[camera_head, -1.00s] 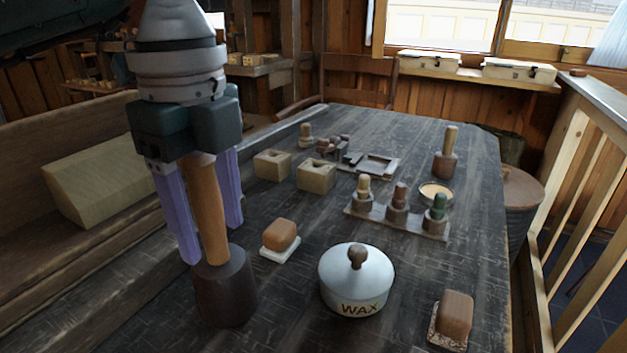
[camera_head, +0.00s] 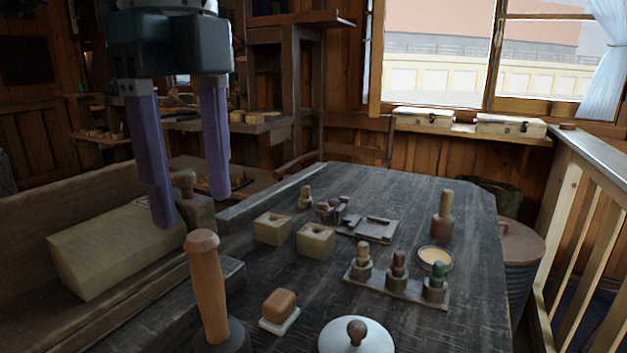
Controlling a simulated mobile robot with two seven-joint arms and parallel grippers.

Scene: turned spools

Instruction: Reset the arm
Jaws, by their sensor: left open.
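My left gripper (camera_head: 192,208) is at the upper left of the head view, with its two purple fingers spread apart and pointing down. Nothing is between the fingertips. Below it a mallet (camera_head: 209,285) with a light wooden handle and dark head stands upright at the near left of the dark table (camera_head: 420,325). The fingertips are above the top of the handle and apart from it. My right gripper is not in view.
A pale block (camera_head: 110,250) lies at left.

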